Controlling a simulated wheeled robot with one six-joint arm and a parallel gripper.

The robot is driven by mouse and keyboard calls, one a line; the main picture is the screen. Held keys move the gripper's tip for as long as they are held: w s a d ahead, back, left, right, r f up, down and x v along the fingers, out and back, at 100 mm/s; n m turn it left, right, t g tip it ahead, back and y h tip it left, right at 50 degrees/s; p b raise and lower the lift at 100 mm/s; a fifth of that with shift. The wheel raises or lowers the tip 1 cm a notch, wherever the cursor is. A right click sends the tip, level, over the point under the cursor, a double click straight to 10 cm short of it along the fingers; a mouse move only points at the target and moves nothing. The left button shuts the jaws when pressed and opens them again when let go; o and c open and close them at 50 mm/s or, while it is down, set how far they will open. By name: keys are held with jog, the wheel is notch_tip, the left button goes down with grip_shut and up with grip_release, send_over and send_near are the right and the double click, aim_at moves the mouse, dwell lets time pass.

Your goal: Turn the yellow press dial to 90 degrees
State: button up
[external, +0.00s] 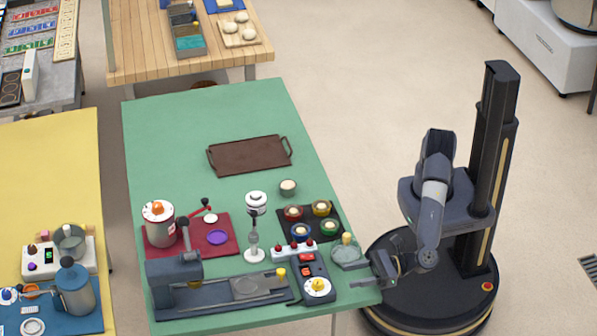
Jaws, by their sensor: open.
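A yellow dial with a pale centre (318,287) sits on the near end of a dark control box (307,268) with red buttons, near the green table's (200,115) front right corner. The dial's angle is too small to read. My gripper (376,268) is open at the table's right edge, to the right of the dial and apart from it. Nothing shows between its jaws. A dark press-like machine (175,272) with a long flat bed stands left of the box, with a small yellow knob (281,274) at the bed's right end.
A grey-green dish with a yellow-topped knob (349,254) stands close to my gripper, between it and the box. A white strip with red knobs (294,250), a white stand (254,240) and a black tray of coloured cups (338,216) lie behind. The table's far end is clear.

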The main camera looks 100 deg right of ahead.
aim_at(318, 281)
jog(key=w, duration=1)
jog(key=shift+w+f, duration=0.15)
jog(key=shift+w, duration=0.25)
jog(key=c, duration=0.9)
